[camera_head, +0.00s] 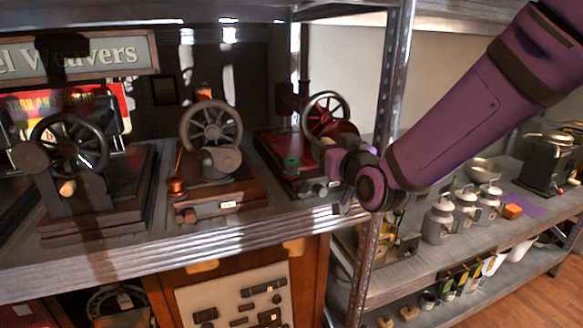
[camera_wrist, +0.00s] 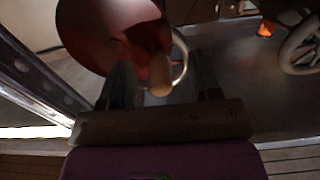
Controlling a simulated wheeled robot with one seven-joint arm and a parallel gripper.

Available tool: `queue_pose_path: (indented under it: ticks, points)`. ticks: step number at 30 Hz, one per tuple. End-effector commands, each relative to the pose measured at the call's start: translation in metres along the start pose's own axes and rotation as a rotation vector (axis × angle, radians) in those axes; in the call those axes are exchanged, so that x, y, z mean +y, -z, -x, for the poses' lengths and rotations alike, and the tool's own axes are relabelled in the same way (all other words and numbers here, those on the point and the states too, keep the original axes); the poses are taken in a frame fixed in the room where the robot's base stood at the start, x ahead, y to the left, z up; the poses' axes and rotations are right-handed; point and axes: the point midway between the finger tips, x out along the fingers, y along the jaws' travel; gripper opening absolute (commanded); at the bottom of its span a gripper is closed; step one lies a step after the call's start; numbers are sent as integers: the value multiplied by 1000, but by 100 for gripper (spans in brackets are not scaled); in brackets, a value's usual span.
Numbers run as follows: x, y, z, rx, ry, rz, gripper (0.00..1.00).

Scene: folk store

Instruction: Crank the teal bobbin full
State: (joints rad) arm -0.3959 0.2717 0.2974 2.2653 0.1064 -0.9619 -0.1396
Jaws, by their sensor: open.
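The winder has a silver-rimmed crank wheel (camera_head: 325,115) and a red body (camera_head: 341,131). My gripper reaches the winder's right front from the right. In the wrist view my gripper (camera_wrist: 162,85) is open, and a wooden crank knob (camera_wrist: 160,74) shows between its two dark fingers. I cannot tell whether they touch it. A red disc (camera_wrist: 105,30) and part of the silver rim (camera_wrist: 182,62) lie just beyond. The bobbin is not visible in the wrist view.
A grey-wheeled winder (camera_head: 210,127) with a copper bobbin and a dark winder (camera_head: 70,145) stand to the left. A metal shelf post (camera_head: 385,110) rises close to my arm. Grey milk cans (camera_head: 438,219) stand on the lower right shelf.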

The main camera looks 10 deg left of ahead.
Motion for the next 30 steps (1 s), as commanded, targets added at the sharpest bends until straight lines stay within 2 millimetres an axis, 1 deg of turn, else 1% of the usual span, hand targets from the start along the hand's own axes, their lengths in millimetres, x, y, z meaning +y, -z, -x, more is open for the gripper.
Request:
queue_pose_path:
  ticks: [30]
  points:
    - [0, 0, 68, 0, 0, 1, 57]
